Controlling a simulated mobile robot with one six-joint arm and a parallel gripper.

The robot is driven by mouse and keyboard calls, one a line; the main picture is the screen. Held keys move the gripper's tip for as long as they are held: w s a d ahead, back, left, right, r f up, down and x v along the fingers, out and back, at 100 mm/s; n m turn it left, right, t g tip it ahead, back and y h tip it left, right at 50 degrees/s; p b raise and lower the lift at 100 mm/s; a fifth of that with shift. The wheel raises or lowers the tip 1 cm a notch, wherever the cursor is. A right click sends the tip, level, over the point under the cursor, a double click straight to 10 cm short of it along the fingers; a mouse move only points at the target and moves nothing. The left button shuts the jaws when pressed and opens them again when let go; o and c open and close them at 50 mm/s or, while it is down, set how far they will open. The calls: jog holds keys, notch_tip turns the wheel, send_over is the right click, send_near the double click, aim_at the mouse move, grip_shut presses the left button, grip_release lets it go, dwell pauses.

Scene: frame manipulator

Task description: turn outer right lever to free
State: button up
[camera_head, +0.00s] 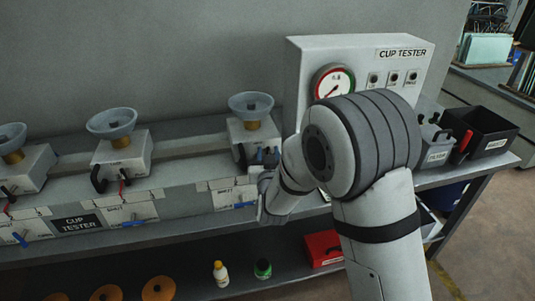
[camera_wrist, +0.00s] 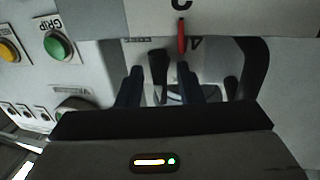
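My gripper (camera_wrist: 160,82) is open in the wrist view, with its two dark fingers apart. A black lever (camera_wrist: 158,65) stands between the fingertips, and I see a gap on each side of it. A red lever (camera_wrist: 182,38) shows just beyond, pointing up to the white panel edge. In the head view my gripper (camera_head: 265,159) is at the front of the rightmost cup station (camera_head: 245,132), and my arm hides much of that area. I cannot tell which lever is the outer right one, nor its set position.
A black curved handle (camera_wrist: 257,68) stands right of the fingers in the wrist view. A green button (camera_wrist: 58,46) is on the left panel. In the head view, the cup tester box (camera_head: 300,70) with a gauge stands behind my arm. Black bins (camera_head: 485,130) are at right.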

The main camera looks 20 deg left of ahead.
grip_shut()
